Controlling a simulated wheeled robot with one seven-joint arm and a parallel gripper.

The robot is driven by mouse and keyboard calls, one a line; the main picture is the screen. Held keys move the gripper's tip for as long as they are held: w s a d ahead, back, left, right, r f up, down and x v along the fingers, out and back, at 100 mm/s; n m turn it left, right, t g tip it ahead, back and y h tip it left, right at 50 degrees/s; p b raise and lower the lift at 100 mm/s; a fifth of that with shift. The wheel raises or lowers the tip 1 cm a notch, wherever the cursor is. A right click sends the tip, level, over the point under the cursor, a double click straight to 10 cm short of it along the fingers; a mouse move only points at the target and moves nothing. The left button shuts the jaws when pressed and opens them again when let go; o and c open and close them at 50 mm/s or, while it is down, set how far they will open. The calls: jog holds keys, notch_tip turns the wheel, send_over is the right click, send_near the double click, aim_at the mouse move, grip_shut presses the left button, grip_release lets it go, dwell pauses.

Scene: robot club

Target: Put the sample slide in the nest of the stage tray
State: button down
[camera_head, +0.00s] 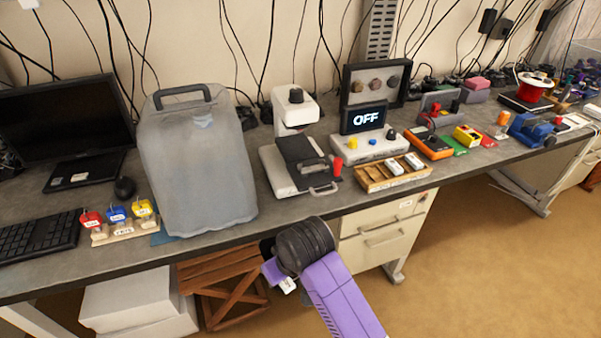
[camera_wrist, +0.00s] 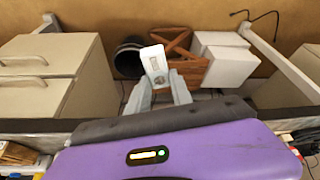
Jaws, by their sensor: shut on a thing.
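The sample slide (camera_wrist: 154,62) is a white plate with a grey label and a dark round spot. In the wrist view it stands out between the tips of my gripper (camera_wrist: 160,82), which is shut on it. In the head view, my purple arm hangs in front of the desk edge, with a small white piece (camera_head: 288,286) at its end; whether that is the slide or a finger I cannot tell. The stage tray (camera_head: 303,158) appears as a dark plate with a front handle on the white microscope-like device (camera_head: 295,108). Its nest is not clear at this size.
Right of the device are a red-topped post (camera_head: 337,167) and a wooden rack (camera_head: 372,181) with white pieces. A large covered case (camera_head: 198,165) stands left. Drawers (camera_head: 385,240) and a wooden crate (camera_head: 225,298) are below the desk. Open floor lies in front.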

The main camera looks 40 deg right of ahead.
jog(key=w+d+r+m, duration=0.1)
jog(key=w+d+r, duration=0.2)
jog(key=w+r, duration=0.35)
jog(key=w+d+r+m, duration=0.1)
jog(key=w+d+r, duration=0.2)
jog(key=w+r, duration=0.35)
jog(key=w+d+r+m+h+b, duration=0.1)
jog(key=d+r+m, duration=0.2)
jog(key=d+r, duration=0.35)
jog(key=d+r+m+h, duration=0.2)
jog(key=d+r, duration=0.1)
jog(key=r, duration=0.7)
jog(key=s+d+r+m+g+h+b, duration=0.1)
jog(key=s+d+r+m, duration=0.1)
jog(key=d+r+m, duration=0.15)
jog(key=s+d+r+m+g, duration=0.2)
jog(key=s+r+m, duration=0.1)
jog(key=r, duration=0.2)
jog(key=s+m+g, duration=0.2)
jog(key=s+m, duration=0.5)
jog(key=s, duration=0.3)
jog(key=shift+s+f+m+g, duration=0.3)
jog(key=shift+m+g, duration=0.05)
jog(key=shift+g, duration=0.05)
